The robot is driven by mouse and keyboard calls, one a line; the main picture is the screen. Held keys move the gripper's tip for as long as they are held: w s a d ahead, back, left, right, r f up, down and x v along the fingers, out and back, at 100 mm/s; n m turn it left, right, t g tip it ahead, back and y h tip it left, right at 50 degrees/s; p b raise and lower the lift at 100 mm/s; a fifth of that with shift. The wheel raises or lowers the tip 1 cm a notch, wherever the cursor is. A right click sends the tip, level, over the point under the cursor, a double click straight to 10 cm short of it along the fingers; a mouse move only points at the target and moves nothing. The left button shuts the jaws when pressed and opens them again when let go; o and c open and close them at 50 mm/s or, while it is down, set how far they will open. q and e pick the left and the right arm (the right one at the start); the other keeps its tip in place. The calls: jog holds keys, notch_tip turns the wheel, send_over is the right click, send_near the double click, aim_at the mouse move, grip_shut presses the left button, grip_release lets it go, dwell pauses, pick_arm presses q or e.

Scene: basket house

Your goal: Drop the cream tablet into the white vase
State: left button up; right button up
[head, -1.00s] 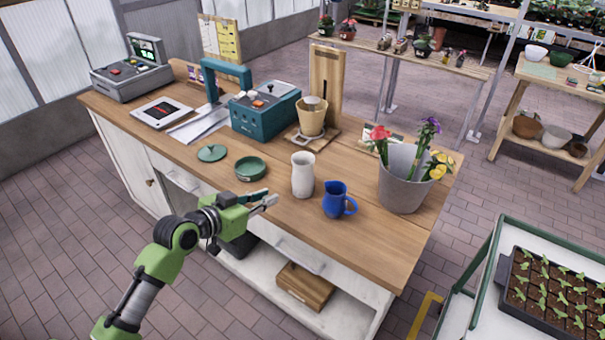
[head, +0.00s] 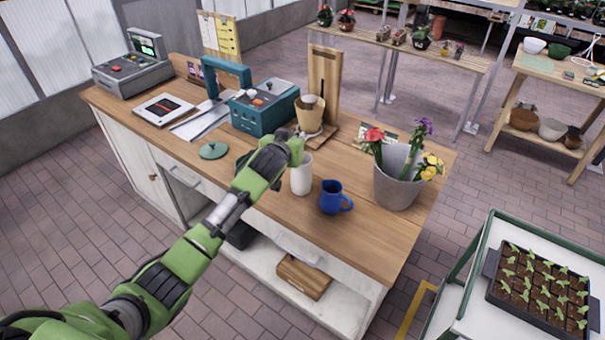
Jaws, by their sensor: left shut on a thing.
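The white vase (head: 302,181) stands upright on the wooden workbench, left of a blue jug. My left gripper (head: 290,137) is raised over the bench, just above and slightly behind the vase's mouth in the picture. My own arm and wrist cover part of the vase's top left. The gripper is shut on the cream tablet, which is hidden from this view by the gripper. I cannot tell whether the gripper is exactly over the opening. My right gripper is not in view.
The blue jug (head: 333,198) and a grey bucket of flowers (head: 397,182) stand right of the vase. A tan pot (head: 310,116) on a wooden stand and a teal machine (head: 264,108) are behind. A round green lid (head: 213,150) lies at left.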

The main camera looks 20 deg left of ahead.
pick_arm(q)
notch_tip(320, 180, down, 5)
jog(key=b, duration=0.4)
jog(key=shift+f, duration=0.1)
jog(key=o, duration=0.8)
jog(key=shift+s, duration=0.15)
jog(key=v, duration=1.1)
jog(key=shift+s+r, duration=0.25)
jog(key=shift+s, duration=0.05)
jog(key=shift+f, duration=0.1)
